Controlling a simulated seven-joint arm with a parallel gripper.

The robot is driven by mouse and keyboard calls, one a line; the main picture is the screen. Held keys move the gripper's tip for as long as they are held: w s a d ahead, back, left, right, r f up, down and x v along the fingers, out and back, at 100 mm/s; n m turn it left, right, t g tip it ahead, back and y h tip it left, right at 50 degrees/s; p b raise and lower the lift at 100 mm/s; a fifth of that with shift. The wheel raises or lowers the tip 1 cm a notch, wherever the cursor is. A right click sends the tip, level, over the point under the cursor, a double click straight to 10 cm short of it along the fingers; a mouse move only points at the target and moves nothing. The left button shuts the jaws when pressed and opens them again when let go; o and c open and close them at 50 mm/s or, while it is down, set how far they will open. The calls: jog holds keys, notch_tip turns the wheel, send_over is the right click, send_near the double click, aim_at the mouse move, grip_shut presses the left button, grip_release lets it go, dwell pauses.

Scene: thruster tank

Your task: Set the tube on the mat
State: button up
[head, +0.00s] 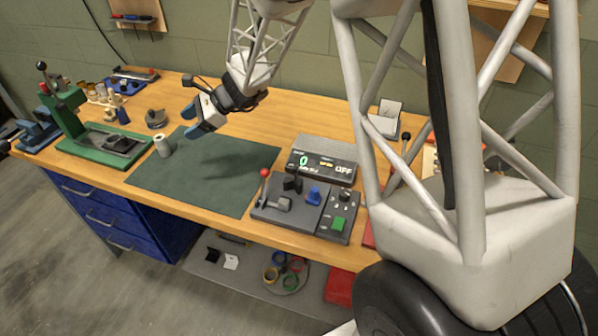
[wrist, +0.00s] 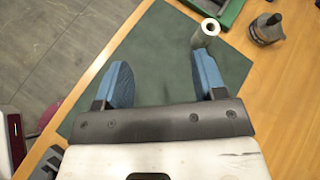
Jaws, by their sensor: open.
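The tube (head: 161,147) is a small pale grey hollow cylinder. It stands upright on the dark green mat (head: 215,182), just inside the mat's left edge in the head view. In the wrist view the tube (wrist: 205,34) shows its open top, beyond the tip of the right finger and apart from it. My gripper (head: 198,131) has blue fingers and hangs above the far part of the mat, right of the tube. In the wrist view my gripper (wrist: 160,72) is open, with only mat (wrist: 155,60) between its fingers.
A green press (head: 85,135) stands left of the mat, and a dark round fixture (head: 155,118) behind the tube. A display box (head: 322,160) and a control panel (head: 305,208) with a red-knobbed lever lie to the right. Most of the mat is clear.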

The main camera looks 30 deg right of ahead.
jog(key=s+d+r+n+h, duration=0.3)
jog(key=s+d+n+h, duration=0.1)
jog(key=s, duration=0.8)
jog(key=s+d+r+n+h, duration=0.3)
jog(key=s+n, duration=0.4)
jog(key=s, duration=0.6)
jog(key=s+d+r+n+h, duration=0.4)
jog(key=s+d+n, duration=0.2)
jog(key=s, duration=0.7)
jog(key=shift+s+h, duration=0.25)
jog(key=shift+h, duration=0.15)
